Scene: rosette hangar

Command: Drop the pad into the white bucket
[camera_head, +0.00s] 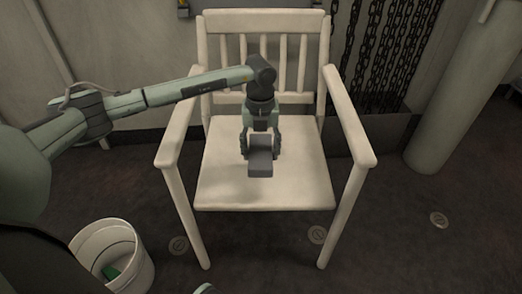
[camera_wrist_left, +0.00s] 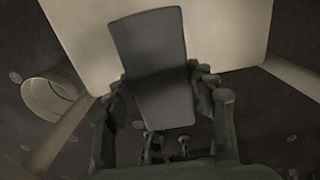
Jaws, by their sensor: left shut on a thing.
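My left gripper (camera_head: 260,142) is shut on the pad (camera_head: 260,163), a dark grey rectangular block, and holds it over the seat of the chair. Its shadow falls on the seat, so it looks raised, but the exact gap is hard to tell. In the left wrist view the pad (camera_wrist_left: 153,50) sits between the two fingers (camera_wrist_left: 165,100) with its long side pointing away. The bucket (camera_wrist_left: 38,100) also shows at the left of the wrist view.
The cream wooden chair (camera_head: 215,190) has a slatted back and two armrests; its left armrest (camera_head: 178,135) stands between the pad and the bucket. Dark chains (camera_head: 385,50) hang behind, and a pale pipe (camera_head: 455,100) stands at right.

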